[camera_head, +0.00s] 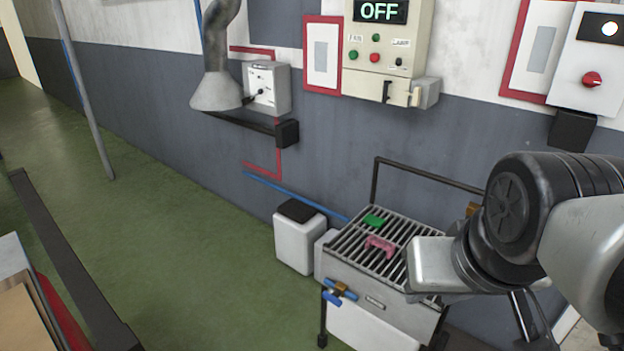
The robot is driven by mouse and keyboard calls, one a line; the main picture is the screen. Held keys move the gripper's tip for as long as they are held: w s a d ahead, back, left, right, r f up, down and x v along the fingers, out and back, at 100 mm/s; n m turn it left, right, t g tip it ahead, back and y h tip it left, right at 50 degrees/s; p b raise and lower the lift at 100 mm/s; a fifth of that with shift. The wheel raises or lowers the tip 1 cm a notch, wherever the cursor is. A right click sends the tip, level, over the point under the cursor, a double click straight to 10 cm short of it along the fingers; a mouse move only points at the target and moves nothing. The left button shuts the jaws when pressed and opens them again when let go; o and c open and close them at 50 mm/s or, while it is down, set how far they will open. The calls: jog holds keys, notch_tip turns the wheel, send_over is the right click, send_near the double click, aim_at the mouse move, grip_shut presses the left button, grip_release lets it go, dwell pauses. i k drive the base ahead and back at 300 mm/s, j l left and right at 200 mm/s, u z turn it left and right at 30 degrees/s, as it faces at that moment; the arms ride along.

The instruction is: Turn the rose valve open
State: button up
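A rose-pink piece (380,246), likely the rose valve's handle, lies on the slatted metal top of a grey bench (372,298). A green piece (374,220) of similar size lies just behind it on the slats. A blue-handled valve with a brass body (340,291) is on the bench's front left. My arm comes in from the right, and its pale end block (432,265) is just right of the rose piece and appears apart from it. No fingertips can be made out, so the gripper's opening is unclear. My arm hides the right part of the bench.
A white bin with a black lid (300,238) stands left of the bench. A dark rail (430,177) rises behind it. A wall panel (387,45) reads OFF; a box with a red knob (592,78) hangs at right.

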aim_at(333, 298)
jog(key=l+u, duration=0.1)
jog(key=u, duration=0.2)
jog(key=k+j+z, duration=0.1)
jog(key=j+z, duration=0.4)
jog(key=j, duration=0.55)
jog(key=i+l, duration=0.1)
jog(key=i, duration=0.3)
jog(key=i+l+u, duration=0.15)
jog(key=i, duration=0.25)
jog(key=i+l, duration=0.1)
jog(key=i, duration=0.35)
jog(key=j+u, duration=0.05)
